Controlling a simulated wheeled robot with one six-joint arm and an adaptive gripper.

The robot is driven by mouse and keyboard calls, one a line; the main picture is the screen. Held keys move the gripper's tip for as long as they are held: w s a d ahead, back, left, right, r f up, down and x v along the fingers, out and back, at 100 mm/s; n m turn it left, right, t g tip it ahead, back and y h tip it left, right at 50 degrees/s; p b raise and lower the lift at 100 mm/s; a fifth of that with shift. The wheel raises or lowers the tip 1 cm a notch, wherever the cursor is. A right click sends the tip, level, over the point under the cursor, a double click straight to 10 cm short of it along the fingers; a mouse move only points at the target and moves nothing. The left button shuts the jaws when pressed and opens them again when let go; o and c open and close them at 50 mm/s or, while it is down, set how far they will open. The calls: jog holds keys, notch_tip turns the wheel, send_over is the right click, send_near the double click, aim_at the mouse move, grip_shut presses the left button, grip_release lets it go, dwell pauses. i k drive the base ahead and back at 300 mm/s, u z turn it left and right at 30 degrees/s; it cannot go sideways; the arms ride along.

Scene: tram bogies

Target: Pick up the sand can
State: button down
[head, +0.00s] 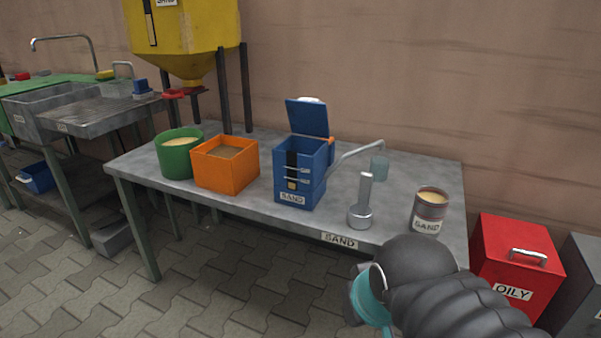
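The sand can (431,208) is a grey-brown cylinder with a "SAND" label, filled with tan sand. It stands upright near the right end of the grey metal table (330,226). My arm comes in from the lower right, in front of the table and below the can in the picture. The black sleeve and a teal part near its end show, but the gripper fingers cannot be made out. Nothing is seen touching the can.
A blue open-lidded box (297,175), orange bin (225,166) and green bucket (178,155) stand farther left. A red "OILY" bin (513,262) is beside the table's right end.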

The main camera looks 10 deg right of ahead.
aim_at(430, 205)
jog(key=u, duration=1.75)
jog(key=i, duration=2.35)
jog(key=z, duration=3.75)
jog(key=i, duration=0.45)
jog(key=u, duration=0.05)
